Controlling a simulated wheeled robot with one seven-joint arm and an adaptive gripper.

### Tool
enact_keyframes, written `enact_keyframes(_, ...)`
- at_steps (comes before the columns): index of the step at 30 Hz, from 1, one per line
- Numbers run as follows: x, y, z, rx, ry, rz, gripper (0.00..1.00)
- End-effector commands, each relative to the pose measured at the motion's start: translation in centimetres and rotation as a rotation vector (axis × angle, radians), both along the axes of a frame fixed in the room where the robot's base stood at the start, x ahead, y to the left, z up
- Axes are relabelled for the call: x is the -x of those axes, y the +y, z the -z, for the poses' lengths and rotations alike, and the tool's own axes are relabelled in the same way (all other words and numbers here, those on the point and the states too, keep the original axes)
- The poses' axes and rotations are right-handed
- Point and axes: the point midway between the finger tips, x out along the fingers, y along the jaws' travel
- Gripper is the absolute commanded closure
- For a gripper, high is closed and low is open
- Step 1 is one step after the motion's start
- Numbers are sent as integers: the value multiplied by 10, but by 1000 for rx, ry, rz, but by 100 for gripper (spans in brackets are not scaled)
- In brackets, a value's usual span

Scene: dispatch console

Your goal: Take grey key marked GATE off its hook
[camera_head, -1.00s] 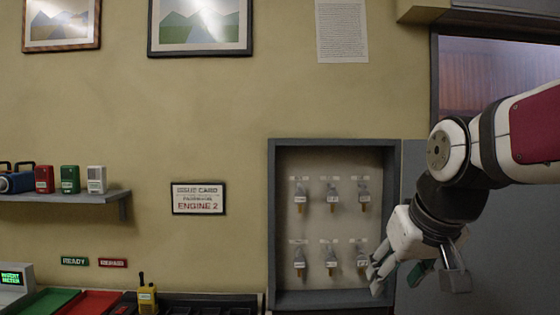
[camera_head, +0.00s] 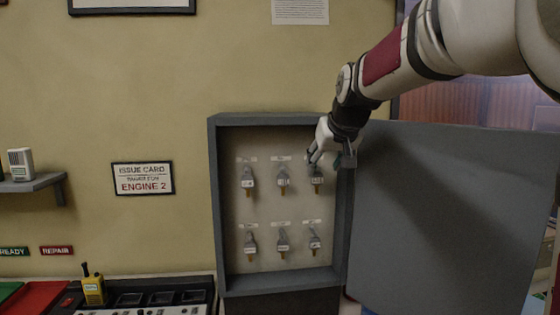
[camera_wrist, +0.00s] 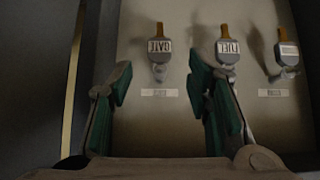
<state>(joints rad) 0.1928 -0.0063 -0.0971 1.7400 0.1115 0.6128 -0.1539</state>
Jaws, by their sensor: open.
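The grey key marked GATE (camera_wrist: 159,47) hangs at the left of the wrist view, where its tag reads upside down. In the head view it is the upper right key (camera_head: 316,181) in the open key cabinet (camera_head: 214,200). My gripper (camera_wrist: 161,88) is open and empty, its two green-padded fingers spread either side of the key's line, with the GATE key beyond the fingertips. In the head view my gripper (camera_head: 329,158) is at the cabinet's upper right, just by the key. I cannot tell the remaining depth.
The FUEL key (camera_wrist: 228,47) hangs close beside, past one finger, and another key (camera_wrist: 287,53) is farther along. More keys (camera_head: 283,241) hang in the lower row. The open grey cabinet door (camera_head: 440,215) stands on the right, near my arm.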

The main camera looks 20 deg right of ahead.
Motion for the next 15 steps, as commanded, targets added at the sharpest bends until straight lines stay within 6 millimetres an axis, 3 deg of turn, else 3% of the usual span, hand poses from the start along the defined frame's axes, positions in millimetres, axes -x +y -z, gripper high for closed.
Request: enact_keyframes(15, -40, -8, 41, 0, 0, 0, 55)
